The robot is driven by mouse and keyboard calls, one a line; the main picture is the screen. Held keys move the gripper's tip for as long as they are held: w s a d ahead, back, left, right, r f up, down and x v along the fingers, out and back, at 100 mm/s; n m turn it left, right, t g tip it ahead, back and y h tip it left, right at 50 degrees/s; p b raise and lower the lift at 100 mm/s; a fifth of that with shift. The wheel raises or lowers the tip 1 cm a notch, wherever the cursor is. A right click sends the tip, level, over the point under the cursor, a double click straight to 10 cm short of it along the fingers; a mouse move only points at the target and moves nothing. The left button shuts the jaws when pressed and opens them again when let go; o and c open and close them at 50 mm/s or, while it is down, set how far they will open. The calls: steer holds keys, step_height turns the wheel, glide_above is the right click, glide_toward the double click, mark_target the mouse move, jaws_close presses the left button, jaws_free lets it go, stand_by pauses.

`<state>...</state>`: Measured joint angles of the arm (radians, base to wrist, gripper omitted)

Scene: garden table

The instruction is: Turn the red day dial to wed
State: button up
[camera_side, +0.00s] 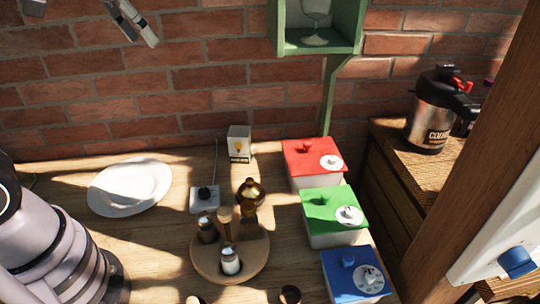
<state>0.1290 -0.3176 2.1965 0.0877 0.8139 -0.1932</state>
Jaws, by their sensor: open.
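The red-lidded box (305,172) stands at the back right of the table, with a red knob on its lid. Its white day dial (331,162) sits at the lid's front right corner. The day lettering and the dial's setting are too small to read. My gripper (134,22) is at the top left, raised high above the table and far from the red box. It is open and empty, and its upper part is cut off by the picture's edge.
Green-lidded (325,232) and blue-lidded (340,285) boxes with similar dials stand in front of the red one. A round wooden tray (205,268) holds several bottles. A white plate (105,196), a small box (239,145) and a green shelf (345,40) are nearby.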

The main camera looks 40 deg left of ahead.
steer(key=w+d+f, duration=0.2)
steer(key=w+d, duration=0.3)
steer(key=w, duration=0.5)
glide_above(332, 159)
steer(key=s, duration=0.6)
step_height(332, 159, down, 20)
steer(key=shift+g, duration=0.3)
steer(key=x, duration=1.4)
steer(key=shift+c, duration=0.2)
jaws_close()
